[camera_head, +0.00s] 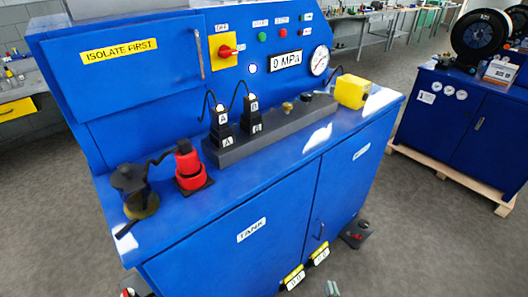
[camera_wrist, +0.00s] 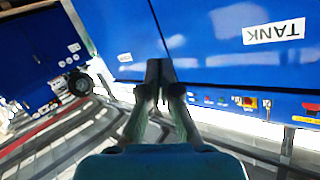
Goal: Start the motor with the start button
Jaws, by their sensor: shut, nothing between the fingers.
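The blue machine's panel (camera_head: 180,85) carries a green button (camera_head: 262,37) with a small label above it, too small to read, and a red button (camera_head: 283,34) to its right. The green one looks like the start button. The display (camera_head: 285,62) reads 0 MPa. My gripper (camera_wrist: 158,75) shows in the wrist view, its fingers together and empty, pointing at the blue cabinet front near the door seam.
A yellow plate with a red rotary switch (camera_head: 226,50) and a gauge (camera_head: 319,60) are on the panel. The ledge holds a red-and-black device (camera_head: 188,165), a grey block (camera_head: 230,155) with plugs, and a yellow box (camera_head: 352,91). Another blue cabinet (camera_head: 455,120) stands right; grey floor lies between.

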